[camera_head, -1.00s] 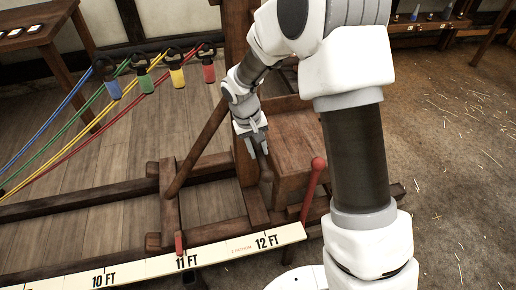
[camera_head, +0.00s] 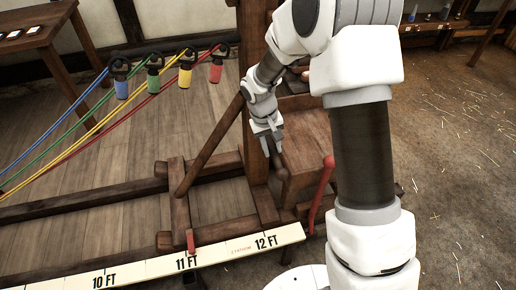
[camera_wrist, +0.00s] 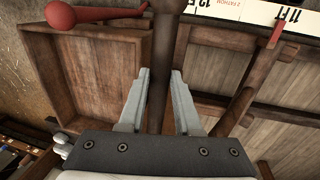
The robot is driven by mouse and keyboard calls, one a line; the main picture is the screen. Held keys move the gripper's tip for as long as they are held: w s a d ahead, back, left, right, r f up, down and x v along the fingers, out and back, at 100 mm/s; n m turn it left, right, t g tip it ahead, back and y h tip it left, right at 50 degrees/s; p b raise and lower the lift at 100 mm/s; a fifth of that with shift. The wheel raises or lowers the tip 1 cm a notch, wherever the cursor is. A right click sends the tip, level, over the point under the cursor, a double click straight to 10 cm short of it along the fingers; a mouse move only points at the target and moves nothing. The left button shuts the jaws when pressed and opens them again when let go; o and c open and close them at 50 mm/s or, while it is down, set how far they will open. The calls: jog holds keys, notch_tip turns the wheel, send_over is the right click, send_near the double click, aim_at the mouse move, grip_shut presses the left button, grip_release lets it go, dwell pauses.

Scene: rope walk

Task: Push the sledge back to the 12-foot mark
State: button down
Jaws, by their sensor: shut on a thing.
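The wooden sledge (camera_head: 180,215) sits on dark rails, with a tall post, a slanted brace and an open box (camera_head: 305,135) on its right side. Its red pointer (camera_head: 191,240) stands just right of the 11 FT label on the white scale (camera_head: 225,252), left of the 12 FT label.
A red ball-topped lever (camera_head: 325,180) stands right of the handle. Blue, green, yellow and red strands run from the left to hooks (camera_head: 183,68) near the post. A wooden table (camera_head: 40,35) stands at back left. The straw-strewn floor (camera_head: 450,170) at right is clear.

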jog(key=w+d+p, duration=0.2)
jog(key=d, duration=1.2)
jog(key=w+d+p, duration=0.2)
jog(key=w+d, duration=0.1)
jog(key=d, duration=1.1)
jog(key=shift+w+p, duration=0.25)
jog(key=shift+p, duration=0.05)
jog(key=shift+d+r, duration=0.1)
jog(key=c, duration=0.6)
grip_release()
jog(key=a+r+p, duration=0.1)
jog(key=r, duration=0.4)
jog(key=a+r+p, duration=0.1)
jog(key=r, duration=0.5)
jog(key=a+r+p, duration=0.1)
jog(key=r, duration=0.5)
jog(key=shift+s+a, duration=0.3)
